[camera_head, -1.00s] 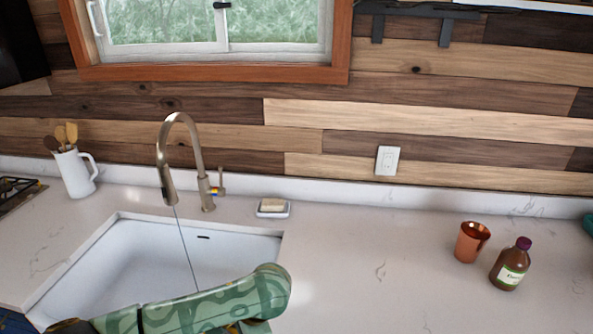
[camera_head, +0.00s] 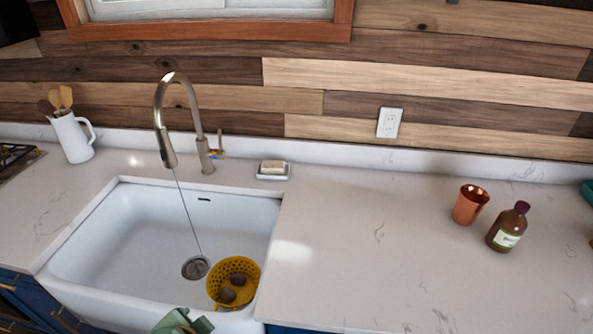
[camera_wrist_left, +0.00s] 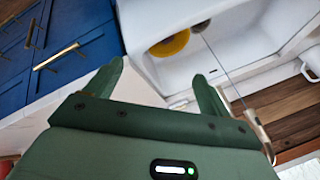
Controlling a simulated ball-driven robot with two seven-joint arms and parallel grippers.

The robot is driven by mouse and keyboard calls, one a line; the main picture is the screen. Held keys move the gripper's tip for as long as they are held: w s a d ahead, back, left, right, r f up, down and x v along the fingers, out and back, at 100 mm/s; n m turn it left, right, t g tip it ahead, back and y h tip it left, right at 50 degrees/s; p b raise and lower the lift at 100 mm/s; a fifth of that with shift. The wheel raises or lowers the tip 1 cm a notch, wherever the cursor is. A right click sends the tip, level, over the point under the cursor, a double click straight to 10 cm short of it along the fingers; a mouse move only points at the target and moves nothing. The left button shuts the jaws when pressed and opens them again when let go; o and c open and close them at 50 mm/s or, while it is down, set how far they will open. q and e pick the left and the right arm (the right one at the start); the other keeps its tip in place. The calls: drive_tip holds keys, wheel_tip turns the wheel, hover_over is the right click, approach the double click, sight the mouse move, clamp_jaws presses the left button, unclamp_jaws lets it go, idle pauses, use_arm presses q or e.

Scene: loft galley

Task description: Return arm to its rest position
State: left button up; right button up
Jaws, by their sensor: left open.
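My left gripper (camera_wrist_left: 158,72) shows in the left wrist view with its two green fingers spread apart and nothing between them. It is in front of the white sink, apart from it. In the head view only a small green part of my arm shows at the bottom edge, in front of the sink (camera_head: 120,235). My right gripper is in neither view.
A yellow colander (camera_head: 245,266) holding dark round items sits in the sink by the drain. A thin water stream falls from the faucet (camera_head: 160,110). A soap dish (camera_head: 272,176), copper cup (camera_head: 470,204), brown bottle (camera_head: 507,228) and white utensil jug (camera_head: 72,140) stand on the counter (camera_head: 360,265).

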use_arm(q)
drive_tip(key=s+a+r+n+y, duration=0.1)
drive_tip(key=s+a+r+y, duration=0.15)
drive_tip(key=a, duration=0.35)
drive_tip(key=s+a+r+y, duration=0.1)
drive_tip(key=s+a+y, duration=0.15)
drive_tip(key=a, duration=0.35)
drive_tip(key=s+d+f+g+h+b, duration=0.1)
drive_tip(key=s+d+f+h+b, duration=0.15)
drive_tip(key=f, duration=1.35)
drive_tip(key=s+d+f+g+h+b, duration=0.2)
drive_tip(key=d+f+b, duration=0.1)
drive_tip(key=f, duration=1.3)
drive_tip(key=s+f+n+g+h+b, duration=0.1)
drive_tip(key=s+f+n+g+b, duration=0.1)
drive_tip(key=s+f, duration=1.8)
drive_tip(key=shift+s+a+f+n+g+b, duration=0.15)
drive_tip(key=shift+f+n+g+b, duration=0.2)
drive_tip(key=shift+n+b, duration=0.65)
drive_tip(key=shift+m, duration=0.3)
